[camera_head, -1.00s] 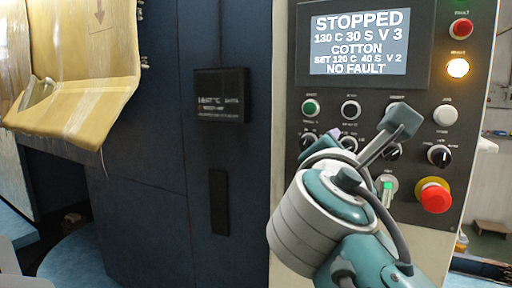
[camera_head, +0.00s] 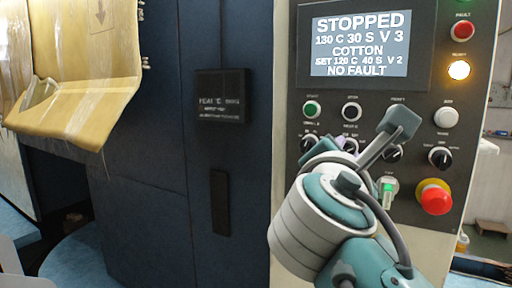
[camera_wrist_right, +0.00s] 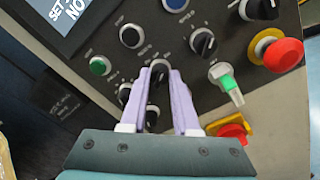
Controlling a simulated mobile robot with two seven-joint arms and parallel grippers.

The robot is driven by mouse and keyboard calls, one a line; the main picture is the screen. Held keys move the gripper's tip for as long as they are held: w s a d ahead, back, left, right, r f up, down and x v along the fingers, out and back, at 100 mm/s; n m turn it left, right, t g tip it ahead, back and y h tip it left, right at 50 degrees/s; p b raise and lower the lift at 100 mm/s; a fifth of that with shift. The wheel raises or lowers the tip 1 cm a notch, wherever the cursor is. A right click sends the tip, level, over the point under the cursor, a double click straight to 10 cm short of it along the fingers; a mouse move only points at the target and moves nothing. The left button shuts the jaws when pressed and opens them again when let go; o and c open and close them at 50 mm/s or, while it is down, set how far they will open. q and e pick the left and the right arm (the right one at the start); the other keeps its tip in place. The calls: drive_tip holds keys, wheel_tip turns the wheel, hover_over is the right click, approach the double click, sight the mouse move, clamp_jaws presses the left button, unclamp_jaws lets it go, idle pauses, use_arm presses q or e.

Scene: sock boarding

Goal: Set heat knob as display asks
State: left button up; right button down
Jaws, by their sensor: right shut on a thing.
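The display (camera_head: 360,44) reads STOPPED, 130 C 30 S V 3, COTTON, SET 120 C 40 S V 2, NO FAULT. Below it a row of black knobs crosses the panel. My right gripper (camera_wrist_right: 158,74) is shut on the second knob from the left (camera_wrist_right: 158,88), with one lilac finger on each side. In the head view my gripper and wrist (camera_head: 330,150) partly hide this knob; its label and pointer setting are not readable. The first knob (camera_wrist_right: 125,93) and third knob (camera_wrist_right: 203,42) stand free beside the fingers. My left gripper is not in view.
A red emergency button (camera_head: 435,199) and a green-lit switch (camera_head: 388,192) are close to the right of my wrist. A green button (camera_head: 311,109) sits above the knobs. An amber lamp (camera_head: 459,69) is lit. A dark blue cabinet (camera_head: 140,190) stands left.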

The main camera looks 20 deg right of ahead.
drive_tip(key=n+p, duration=0.2)
drive_tip(key=p, duration=0.1)
drive_tip(key=n+p, duration=0.2)
drive_tip(key=shift+r, duration=0.25)
drive_tip(key=shift+f+n+g+p, duration=0.2)
drive_tip(key=shift+n+g+p, duration=0.1)
drive_tip(key=shift+n+p, duration=1.25)
drive_tip(key=c, duration=0.7)
unclamp_jaws()
drive_tip(key=shift+o, duration=0.2)
